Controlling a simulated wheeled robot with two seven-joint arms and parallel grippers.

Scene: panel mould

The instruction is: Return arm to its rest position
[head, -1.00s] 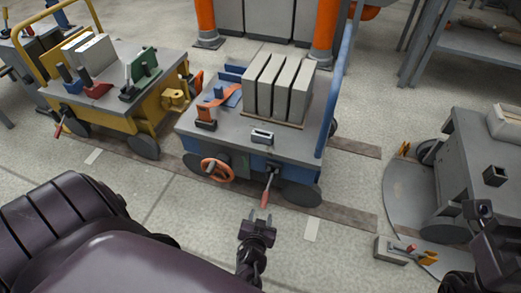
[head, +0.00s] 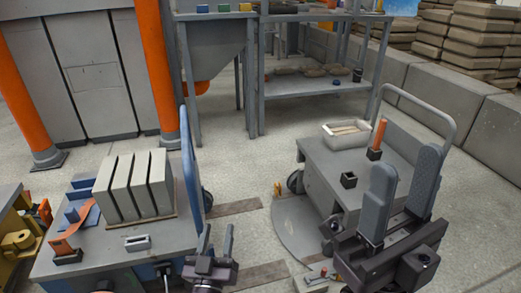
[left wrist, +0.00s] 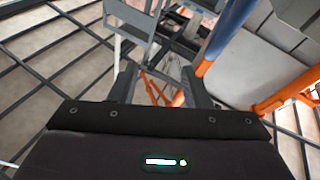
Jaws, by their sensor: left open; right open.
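My left gripper (head: 217,236) is at the bottom of the head view, just right of the blue-sided cart (head: 95,262). Its two thin fingers point up and stand apart, with nothing between them. In the left wrist view its fingers (left wrist: 160,82) also stand apart and empty. My right gripper (head: 407,168) is at the lower right of the head view, in front of the grey cart (head: 335,178). Its two broad grey pads point up, apart and empty. It hides part of that cart's near end.
Several grey panels (head: 130,188) stand upright on the blue-sided cart. A shelf rack (head: 300,87) stands behind.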

